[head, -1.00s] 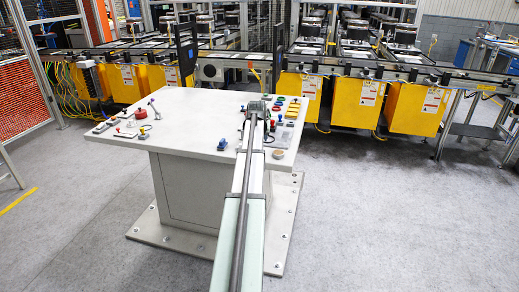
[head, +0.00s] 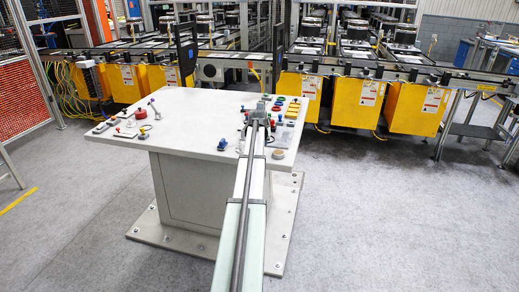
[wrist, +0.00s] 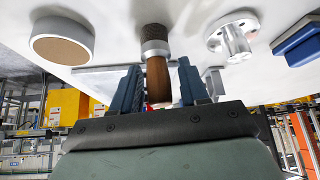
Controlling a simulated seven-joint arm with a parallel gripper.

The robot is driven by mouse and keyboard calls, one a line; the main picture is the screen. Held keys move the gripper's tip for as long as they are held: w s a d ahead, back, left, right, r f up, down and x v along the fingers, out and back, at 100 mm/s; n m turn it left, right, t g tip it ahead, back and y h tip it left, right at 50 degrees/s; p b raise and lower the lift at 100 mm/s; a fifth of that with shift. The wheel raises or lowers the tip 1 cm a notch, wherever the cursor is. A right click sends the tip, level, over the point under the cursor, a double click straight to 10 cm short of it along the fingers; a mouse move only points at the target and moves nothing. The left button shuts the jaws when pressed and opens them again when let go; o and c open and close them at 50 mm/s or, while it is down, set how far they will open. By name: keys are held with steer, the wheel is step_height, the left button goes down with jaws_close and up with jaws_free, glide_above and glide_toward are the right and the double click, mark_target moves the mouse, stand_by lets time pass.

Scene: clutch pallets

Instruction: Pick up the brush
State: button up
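The brush (wrist: 158,78) shows in the wrist view, with a brown wooden handle, a metal collar and a dark end against the white tabletop. My gripper (wrist: 160,85) has its two blue fingers on either side of the handle, with a visible gap on both sides. In the head view my gripper (head: 262,106) is over the right part of the table, and I cannot make out the brush there.
The white table (head: 195,110) is clear in its middle. In the wrist view a round brown-faced piece (wrist: 62,48), a metal flanged part (wrist: 234,42) and a blue block (wrist: 298,45) are near the brush. Several small parts lie on the table's left side.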

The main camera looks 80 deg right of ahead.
jaws_close()
steer(key=shift+r, duration=0.15)
